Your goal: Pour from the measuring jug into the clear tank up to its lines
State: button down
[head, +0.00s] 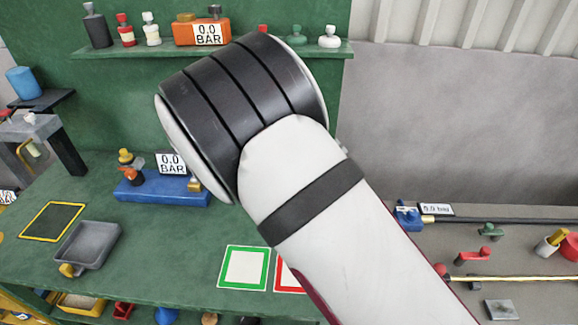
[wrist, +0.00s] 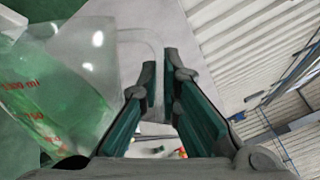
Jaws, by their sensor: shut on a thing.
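The measuring jug (wrist: 62,85) is clear, with red marks and numbers on its wall, and fills the left of the wrist view, appearing tilted. My gripper (wrist: 160,75) is beside it, its two dark green fingers close together on what looks like the jug's pale, see-through handle. In the head view my arm fills the middle and hides my gripper and the jug. I cannot make out the clear tank in either view.
A green bench holds a grey tray (head: 86,245), a blue gauge block (head: 163,191), a green-framed square (head: 244,267) and a partly hidden red-framed one (head: 288,275). A shelf (head: 120,50) with bottles runs behind. A grey bench with valves and rods (head: 515,282) stands right.

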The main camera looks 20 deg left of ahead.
jog(key=shift+w+a+r+n, duration=0.25)
jog(key=shift+a+n, duration=0.2)
jog(key=shift+n, duration=0.15)
dwell(1.8)
jog(key=d+m, duration=0.1)
jog(key=s+d+f+m, duration=0.1)
jog(key=shift+f+m, duration=0.2)
jog(key=shift+m, duration=0.2)
jog(key=shift+d+f+m, duration=0.15)
jog(key=shift+f+m, duration=0.2)
jog(key=shift+m, duration=0.05)
jog(key=shift+s+d+f+m, duration=0.15)
jog(key=shift+d+f+m, duration=0.45)
jog(key=shift+f+m, duration=0.35)
dwell(0.7)
jog(key=s+d+f+m+b, duration=0.2)
jog(key=d+f+m, duration=0.4)
jog(key=f, duration=0.5)
jog(key=shift+m+g+h, duration=0.3)
jog(key=shift+m, duration=0.75)
jog(key=shift+s+d, duration=0.1)
